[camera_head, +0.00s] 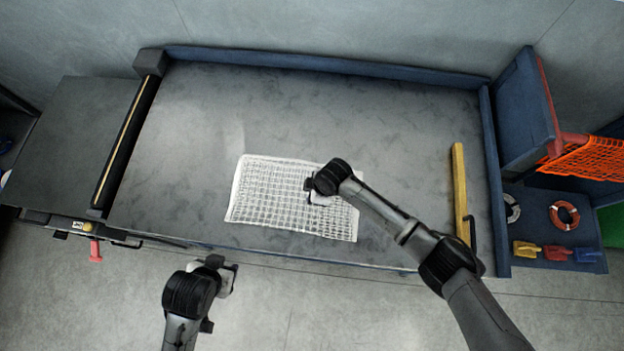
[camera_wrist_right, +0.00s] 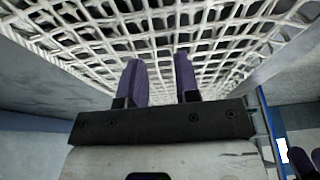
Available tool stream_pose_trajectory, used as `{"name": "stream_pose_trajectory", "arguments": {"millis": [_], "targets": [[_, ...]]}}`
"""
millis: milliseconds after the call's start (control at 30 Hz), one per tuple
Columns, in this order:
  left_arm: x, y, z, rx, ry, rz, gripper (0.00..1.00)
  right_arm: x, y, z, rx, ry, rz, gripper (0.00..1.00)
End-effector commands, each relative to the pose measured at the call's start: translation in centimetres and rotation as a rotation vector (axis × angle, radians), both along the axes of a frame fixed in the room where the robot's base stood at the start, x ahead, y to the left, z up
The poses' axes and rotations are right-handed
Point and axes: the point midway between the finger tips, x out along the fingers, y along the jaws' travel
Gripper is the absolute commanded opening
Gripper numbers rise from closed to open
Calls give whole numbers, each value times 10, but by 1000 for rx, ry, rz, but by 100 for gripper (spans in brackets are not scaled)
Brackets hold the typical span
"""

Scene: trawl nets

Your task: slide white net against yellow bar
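The white net (camera_head: 262,190) lies flat on the grey table near its middle, as a pale rectangular mesh. The yellow bar (camera_head: 460,190) is near the table's right edge, with bare table between it and the net. My right gripper (camera_head: 318,190) is over the net's right half and hides part of it. In the right wrist view its two purple fingers (camera_wrist_right: 158,75) are apart, with the net's mesh (camera_wrist_right: 160,25) beyond them. I cannot tell whether they touch it. My left gripper (camera_head: 222,276) is off the table's front edge, away from the net; its fingers are unclear.
A blue rim (camera_head: 320,63) runs along the table's back, with a blue side rail (camera_head: 493,170) at right. A roller (camera_head: 128,150) borders the left. An orange net (camera_head: 590,160) hangs at right above a shelf holding an orange ring (camera_head: 564,215) and small coloured items.

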Motion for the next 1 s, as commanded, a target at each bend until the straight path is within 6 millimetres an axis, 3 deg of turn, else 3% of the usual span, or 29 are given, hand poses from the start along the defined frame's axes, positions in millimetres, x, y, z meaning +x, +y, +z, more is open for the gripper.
{"name": "stream_pose_trajectory", "arguments": {"millis": [633,1000], "targets": [[0,-2,-3,-6,1,4,47,0,-1,-5,-1,1,-1,30],[0,-3,8,-10,0,7,47,-2,-24,-5,-2,1,-1,30]]}}
